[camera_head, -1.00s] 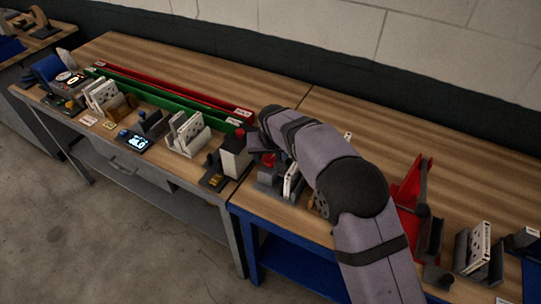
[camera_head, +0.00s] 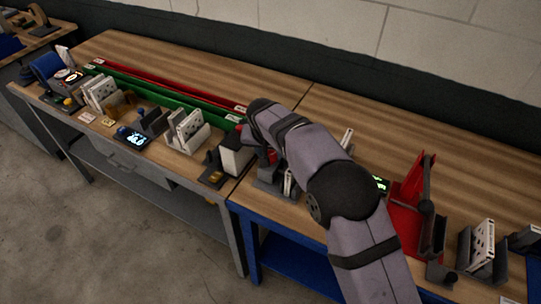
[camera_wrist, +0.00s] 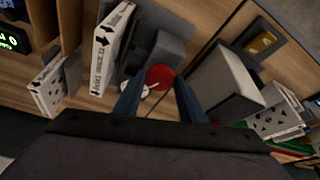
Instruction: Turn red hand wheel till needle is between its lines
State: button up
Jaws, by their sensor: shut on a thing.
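The red hand wheel (camera_wrist: 160,77) shows between the two blue-grey fingers of my gripper (camera_wrist: 158,100) in the wrist view. My gripper is shut on it, with the wheel's top partly in sight. A small white part, perhaps the dial (camera_wrist: 148,90), sits just left of the wheel; its needle and lines are too small to read. The wheel belongs to a grey fixture (camera_wrist: 160,48). In the head view a bit of red (camera_head: 273,155) shows at the left of my arm, and the gripper itself is hidden behind the arm.
A white carton (camera_wrist: 107,48) stands close left of the fixture. A grey-white block (camera_wrist: 223,78) stands close right. In the head view a red frame (camera_head: 408,205) stands to the right on the bench, and red and green rails (camera_head: 165,88) lie at the left. The bench back is clear.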

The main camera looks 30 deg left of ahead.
jog(key=shift+a+m+h, duration=0.2)
jog(key=shift+m+h, duration=0.1)
jog(key=shift+m, duration=0.6)
jog(key=m+h+p, duration=0.1)
jog(key=m, duration=0.1)
jog(key=shift+r+m, duration=0.15)
jog(key=shift+m, duration=0.15)
jog(key=shift+a+m+h+p, duration=0.1)
jog(key=shift+m+h+p, duration=0.3)
jog(key=shift+m+p, duration=0.6)
jog(key=shift+m+h+p, duration=0.3)
jog(key=shift+m+p, duration=0.3)
jog(key=shift+p, duration=0.45)
jog(key=o, duration=1)
jog(key=shift+b+v, duration=0.75)
jog(key=shift+v, duration=2.85)
